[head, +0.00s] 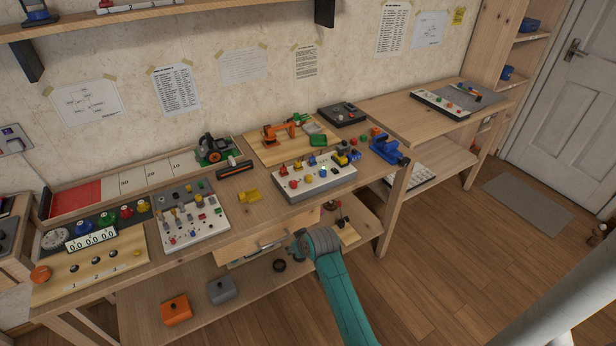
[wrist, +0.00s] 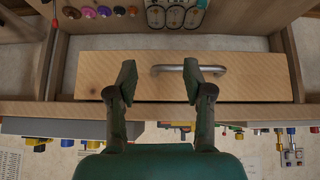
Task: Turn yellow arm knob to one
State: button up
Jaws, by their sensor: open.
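A white-topped control box (head: 312,188) with small red, orange, blue and yellow knobs or levers stands on the workbench, right of centre. A yellow part (head: 343,158) shows at its back right; I cannot tell its setting or read any marks. My gripper, in the wrist view (wrist: 157,80), is open and empty, its two dark green fingers apart in front of a wooden drawer. In the head view my teal arm reaches up to just below the bench front, well short of the box. The fingertips are unclear there.
The drawer's metal handle (wrist: 178,69) shows between and behind the fingers. A second switch panel (head: 190,220) and a numbered wooden board (head: 95,268) stand to the left. A blue vise (head: 388,150) is right of the box. The floor at right is mostly clear.

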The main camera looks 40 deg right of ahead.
jog(key=w+d+r+g, duration=0.1)
jog(key=w+d+r, duration=0.6)
jog(key=d+r, duration=0.2)
jog(key=g+y, duration=0.1)
jog(key=g, duration=0.1)
send_near(309, 177)
jog(key=x, duration=0.9)
jog(key=shift+w, duration=0.15)
grip_shut()
